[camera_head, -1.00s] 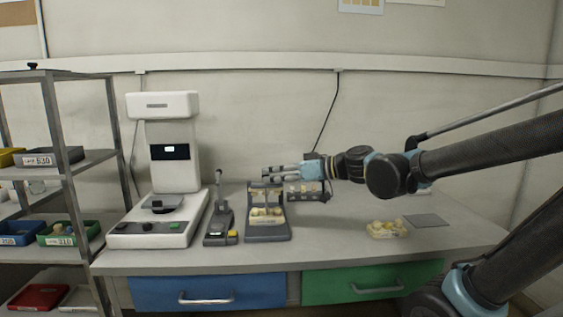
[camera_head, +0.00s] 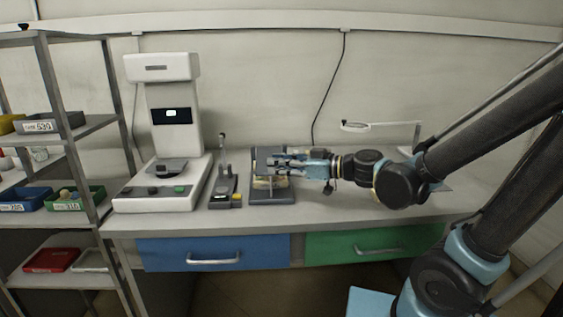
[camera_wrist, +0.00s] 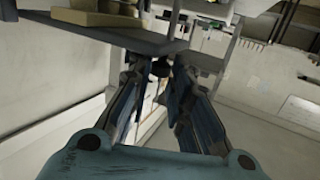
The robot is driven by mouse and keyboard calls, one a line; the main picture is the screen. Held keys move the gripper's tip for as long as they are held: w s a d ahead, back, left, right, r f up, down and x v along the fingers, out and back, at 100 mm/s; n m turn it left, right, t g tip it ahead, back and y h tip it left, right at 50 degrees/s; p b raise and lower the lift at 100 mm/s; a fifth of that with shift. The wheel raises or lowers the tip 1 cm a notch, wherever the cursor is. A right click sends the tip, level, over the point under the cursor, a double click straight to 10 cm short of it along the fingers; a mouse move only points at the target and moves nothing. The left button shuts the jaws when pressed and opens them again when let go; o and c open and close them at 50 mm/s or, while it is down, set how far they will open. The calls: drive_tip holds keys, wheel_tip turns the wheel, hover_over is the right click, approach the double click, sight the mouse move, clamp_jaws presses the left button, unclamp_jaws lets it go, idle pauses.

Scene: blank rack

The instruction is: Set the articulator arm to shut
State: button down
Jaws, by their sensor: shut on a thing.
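The articulator (camera_head: 272,197) is a grey frame on the bench, right of the small grey lever stand. Pale yellow casts (camera_head: 262,184) show low inside it, partly covered. My gripper (camera_head: 277,163) reaches in from the right at the articulator's upper part, its fingers level and shut on the articulator arm. In the wrist view, a small dark knob of the articulator arm (camera_wrist: 160,68) sits between the fingertips, under a dark grey plate. My fingers and wrist hide much of the arm, so its exact angle is unclear.
A white machine (camera_head: 170,125) and a lever stand (camera_head: 224,183) stand left of the articulator. A shelf rack (camera_head: 52,150) is at far left. The bench front is clear.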

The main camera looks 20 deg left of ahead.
drive_tip(key=shift+s+d+f, duration=0.1)
drive_tip(key=shift+s+f, duration=0.05)
drive_tip(key=shift+f, duration=0.05)
drive_tip(key=c, duration=1.5)
unclamp_jaws()
drive_tip(key=shift+o, duration=0.2)
drive_tip(key=shift+s+r, duration=0.1)
drive_tip(key=shift+s, duration=0.25)
drive_tip(key=shift+w, duration=0.25)
drive_tip(key=shift+d, duration=0.1)
drive_tip(key=d+r, duration=0.1)
drive_tip(key=d, duration=1)
drive_tip(key=shift+s+d+r, duration=0.2)
drive_tip(key=shift+s+d, duration=0.05)
